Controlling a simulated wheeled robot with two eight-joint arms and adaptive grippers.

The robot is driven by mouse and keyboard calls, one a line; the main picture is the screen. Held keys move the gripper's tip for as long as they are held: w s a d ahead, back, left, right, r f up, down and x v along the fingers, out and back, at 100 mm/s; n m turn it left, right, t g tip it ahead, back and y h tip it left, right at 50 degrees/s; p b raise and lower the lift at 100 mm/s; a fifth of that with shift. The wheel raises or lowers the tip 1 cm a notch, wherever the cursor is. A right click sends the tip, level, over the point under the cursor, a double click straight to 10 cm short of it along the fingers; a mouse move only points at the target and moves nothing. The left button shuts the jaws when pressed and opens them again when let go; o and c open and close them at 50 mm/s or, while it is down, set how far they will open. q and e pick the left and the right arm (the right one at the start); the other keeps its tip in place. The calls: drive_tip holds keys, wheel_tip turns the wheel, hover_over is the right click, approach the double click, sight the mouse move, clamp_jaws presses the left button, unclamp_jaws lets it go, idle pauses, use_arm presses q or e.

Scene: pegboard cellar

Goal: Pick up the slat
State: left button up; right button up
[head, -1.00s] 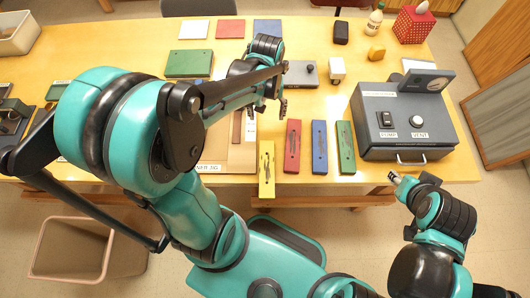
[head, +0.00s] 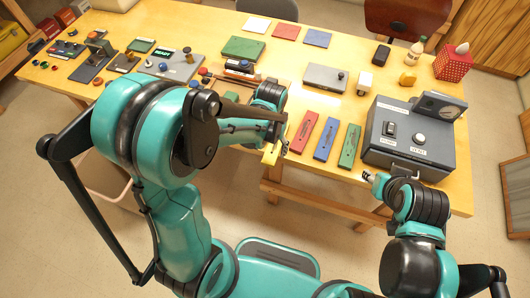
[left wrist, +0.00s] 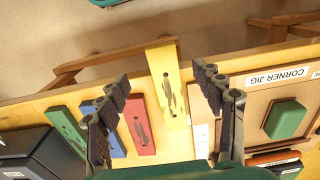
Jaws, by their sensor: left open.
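Several coloured slats lie side by side near the table's front edge. The yellow slat (head: 270,154) sticks out past that edge; in the left wrist view the yellow slat (left wrist: 168,82) shows whole, with a dark marking along it. Red (head: 304,132), blue (head: 327,139) and green (head: 350,146) slats lie to its right. My left gripper (head: 284,140) is at the yellow slat and partly hides it in the head view. In the left wrist view my left gripper (left wrist: 162,88) is open, its fingers on either side of the yellow slat; contact is not visible. My right gripper (head: 371,180) is near the grey box's front.
The grey box (head: 405,160) stands right of the slats. The corner jig (left wrist: 250,110) with a green block (left wrist: 287,120) lies beside the yellow slat. A grey plate (head: 318,77) lies behind. Floor is open before the table edge (head: 400,190).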

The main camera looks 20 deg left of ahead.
sight(270, 158)
use_arm(q)
drive_tip(key=f+b, duration=0.1)
drive_tip(key=f, duration=0.1)
drive_tip(key=w+f+b, duration=0.1)
drive_tip(key=f, duration=0.2)
drive_tip(key=f+b, duration=0.1)
drive_tip(key=f, duration=0.2)
drive_tip(key=shift+w+a, duration=0.15)
drive_tip(key=shift+r, duration=0.1)
drive_tip(key=c, duration=1.3)
